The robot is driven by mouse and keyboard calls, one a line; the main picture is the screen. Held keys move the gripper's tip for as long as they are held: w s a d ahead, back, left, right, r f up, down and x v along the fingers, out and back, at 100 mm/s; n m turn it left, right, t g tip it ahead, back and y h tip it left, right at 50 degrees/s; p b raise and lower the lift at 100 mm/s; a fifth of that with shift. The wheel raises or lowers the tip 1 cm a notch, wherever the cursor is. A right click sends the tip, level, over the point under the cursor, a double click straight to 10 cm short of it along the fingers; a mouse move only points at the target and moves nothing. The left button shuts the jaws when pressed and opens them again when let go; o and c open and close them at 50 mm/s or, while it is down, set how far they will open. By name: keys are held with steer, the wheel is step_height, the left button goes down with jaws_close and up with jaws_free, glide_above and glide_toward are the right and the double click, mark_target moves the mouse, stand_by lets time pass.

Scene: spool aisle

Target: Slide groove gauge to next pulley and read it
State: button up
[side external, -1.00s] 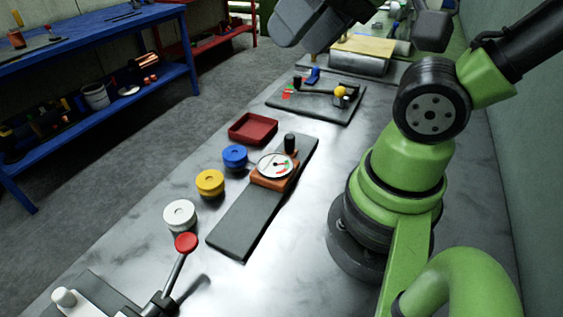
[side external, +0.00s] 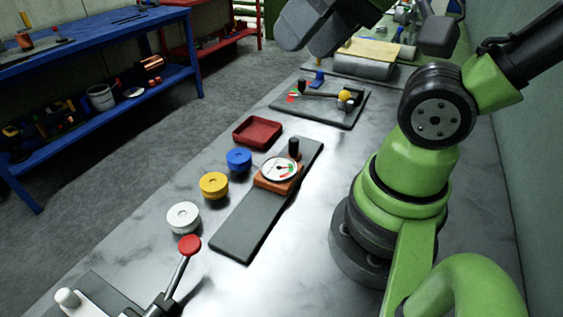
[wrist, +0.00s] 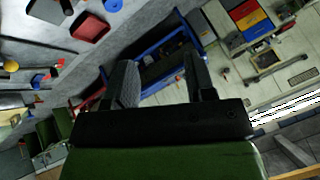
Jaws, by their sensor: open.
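The groove gauge (side external: 279,171) has a round white dial on an orange block, with a black knob (side external: 294,148) behind it. It sits near the far end of a dark flat rail (side external: 245,226). Its dial is too small to read. Three pulleys stand in a row left of the rail: blue (side external: 238,160), yellow (side external: 213,185) and white (side external: 183,217). The gauge is beside the blue one; whether they touch is unclear. My gripper (wrist: 160,75) is open and empty in the wrist view, up and away from the gauge. Its fingertips are not clear in the side view.
A red tray (side external: 257,132) lies beyond the blue pulley. A red-knobbed lever (side external: 189,244) stands at the near end. A dark board (side external: 327,111) with small parts lies farther back. A blue workbench (side external: 100,30) stands across the floor. The bench between rail and my base is clear.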

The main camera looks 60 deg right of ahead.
steer(key=m+g, duration=0.7)
steer(key=m, duration=0.2)
glide_above(294, 138)
steer(key=w, duration=0.2)
step_height(294, 138, down, 12)
steer(key=f, duration=0.6)
steer(key=s+f+m+g+y, duration=0.1)
steer(key=f, duration=0.4)
steer(key=s+f+m+y, duration=0.1)
steer(key=f, duration=0.4)
steer(key=shift+a, duration=0.15)
jaws_close()
steer(key=shift+a, duration=0.1)
